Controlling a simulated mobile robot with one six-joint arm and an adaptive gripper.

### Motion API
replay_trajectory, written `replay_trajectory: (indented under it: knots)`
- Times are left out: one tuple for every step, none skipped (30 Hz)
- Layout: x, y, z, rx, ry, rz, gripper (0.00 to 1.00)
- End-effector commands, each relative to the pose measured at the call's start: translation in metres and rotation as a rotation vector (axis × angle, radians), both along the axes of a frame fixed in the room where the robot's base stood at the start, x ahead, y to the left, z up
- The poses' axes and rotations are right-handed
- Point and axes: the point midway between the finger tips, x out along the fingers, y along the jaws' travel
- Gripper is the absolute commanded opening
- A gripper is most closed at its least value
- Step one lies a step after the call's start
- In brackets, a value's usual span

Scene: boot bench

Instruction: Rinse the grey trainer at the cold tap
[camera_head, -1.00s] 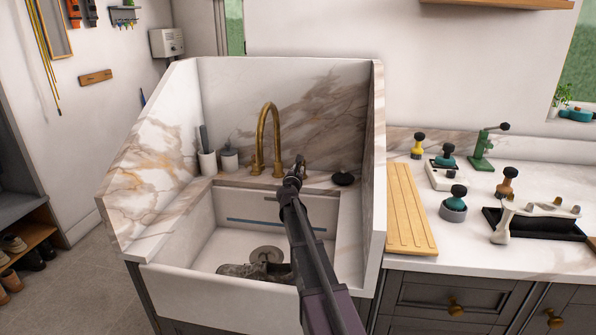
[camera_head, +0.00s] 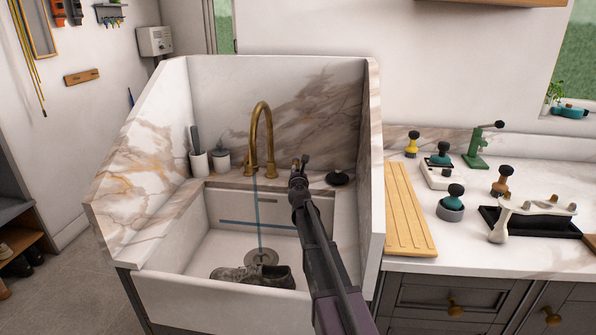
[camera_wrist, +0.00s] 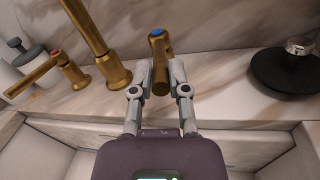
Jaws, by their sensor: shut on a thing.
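The grey trainer (camera_head: 250,276) lies in the white sink basin (camera_head: 216,238), close to the round drain (camera_head: 262,257). A thin bluish stream of water (camera_head: 258,215) falls from the brass spout (camera_head: 264,108) towards the drain, behind the trainer in the picture. I cannot tell whether the water touches the shoe. My gripper (camera_wrist: 161,74) is shut on the cold tap handle (camera_wrist: 159,52), a brass lever with a blue cap, at the right of the spout's base. In the head view, my arm hides part of the basin's right side.
Another brass tap handle (camera_wrist: 36,78) stands left of the spout. A black stopper (camera_head: 338,178) sits on the ledge at right. Two cups (camera_head: 198,162) stand at the back left. A wooden board (camera_head: 407,212) lies on the counter beside the sink's right wall.

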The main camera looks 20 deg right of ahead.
Motion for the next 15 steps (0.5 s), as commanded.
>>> replay_trajectory:
  knots:
    - [0.002,0.000,0.000,-0.001,0.000,-0.004,0.00]
    - [0.002,0.000,0.000,-0.001,0.000,-0.003,0.00]
    - [0.002,0.002,0.000,-0.001,0.000,-0.002,0.00]
    - [0.003,0.003,0.000,-0.001,0.001,-0.002,0.00]
    - [0.003,0.004,0.000,-0.001,0.000,-0.001,0.00]
    - [0.003,0.005,0.000,-0.001,0.000,0.000,0.00]
    - [0.003,0.006,0.000,-0.001,0.000,0.000,0.24]
    - [0.003,0.007,0.000,-0.001,0.000,0.001,0.33]
    - [0.003,0.008,0.000,-0.001,0.000,0.002,0.45]
    - [0.003,0.009,0.000,-0.001,0.001,0.003,0.54]
    - [0.003,0.009,0.000,0.000,0.000,0.004,0.55]
    - [0.003,0.010,0.000,0.000,0.000,0.005,0.55]
    - [0.003,0.010,0.000,0.000,0.000,0.005,0.55]
    - [0.003,0.011,0.000,0.000,0.000,0.006,0.55]
    - [0.003,0.011,0.000,0.000,0.000,0.006,0.55]
